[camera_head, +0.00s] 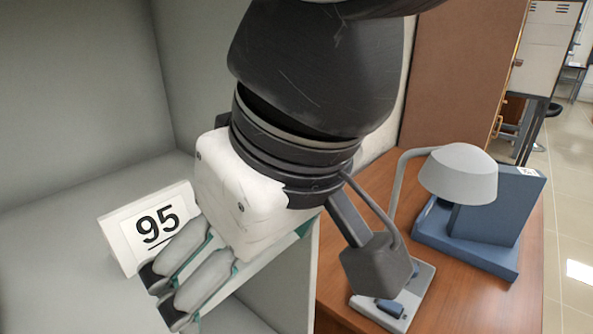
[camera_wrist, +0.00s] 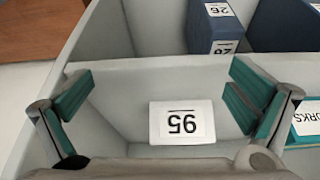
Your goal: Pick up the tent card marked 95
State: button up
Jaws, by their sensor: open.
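The tent card marked 95 (camera_head: 142,222) is white with black underlined digits and stands in a grey, walled space at the left of the head view. In the wrist view the card (camera_wrist: 182,138) appears upside down, between my finger lines and nearer the right finger. My gripper (camera_head: 163,293) is open, its grey fingers beside the card's lower right edge in the head view, partly covering it. In the wrist view the teal-padded fingers of my gripper (camera_wrist: 160,78) are spread wide, with nothing held. I cannot tell whether a finger touches the card.
Grey partition walls (camera_head: 80,80) surround the card. A lamp (camera_head: 458,172) and blue stand (camera_head: 490,215) occupy the wooden desk (camera_head: 470,295).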

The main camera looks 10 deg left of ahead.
aim_at(152, 209)
jog(key=shift+n, duration=0.5)
jog(key=w+a, duration=0.1)
jog(key=a, duration=0.3)
jog(key=w+a, duration=0.1)
jog(key=a, duration=0.3)
jog(key=w+a, duration=0.1)
jog(key=a, duration=0.3)
jog(key=shift+w+a+r, duration=0.15)
jog(key=shift+w+a, duration=0.15)
jog(key=shift+a, duration=0.05)
jog(key=shift+w+a+f, duration=0.2)
jog(key=shift+a+f, duration=0.1)
jog(key=shift+f, duration=0.25)
jog(key=c, duration=1.1)
